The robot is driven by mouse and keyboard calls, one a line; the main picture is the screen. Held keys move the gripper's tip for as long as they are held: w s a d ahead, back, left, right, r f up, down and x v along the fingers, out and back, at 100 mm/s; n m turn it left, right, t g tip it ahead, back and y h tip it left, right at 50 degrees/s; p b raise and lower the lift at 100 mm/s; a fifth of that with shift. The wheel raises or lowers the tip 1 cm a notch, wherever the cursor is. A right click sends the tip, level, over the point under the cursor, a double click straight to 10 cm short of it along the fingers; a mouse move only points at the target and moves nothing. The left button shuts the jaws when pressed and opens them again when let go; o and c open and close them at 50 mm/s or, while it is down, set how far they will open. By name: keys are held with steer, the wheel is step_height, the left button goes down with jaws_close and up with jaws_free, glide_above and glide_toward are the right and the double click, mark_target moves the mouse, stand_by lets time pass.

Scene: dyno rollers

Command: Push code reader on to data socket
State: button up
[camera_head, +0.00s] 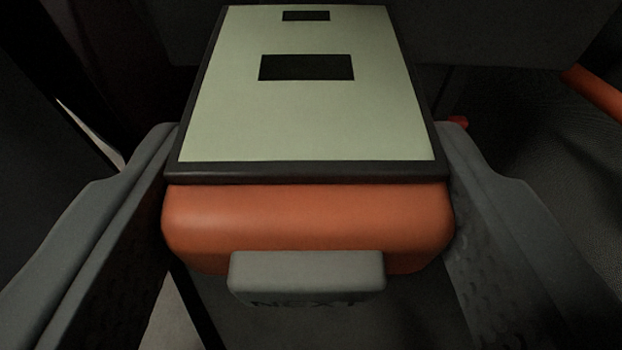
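The code reader (308,225) fills the middle of the view. It has an orange body, a dark-framed pale screen with two dark rectangles, and a grey button marked "NEXT" on its near face. My gripper (308,185) has one grey finger on each side of the reader, close against its orange sides. The fingers appear closed on it. The reader's far end and underside are hidden. I cannot make out the data socket in this view.
The surroundings are dark. An orange bar (597,92) shows at the right edge, and a small red piece (458,122) shows just behind the right finger. A dark panel lies behind the reader. Pale strips show at the lower left.

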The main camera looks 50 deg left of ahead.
steer(key=o, duration=1.1)
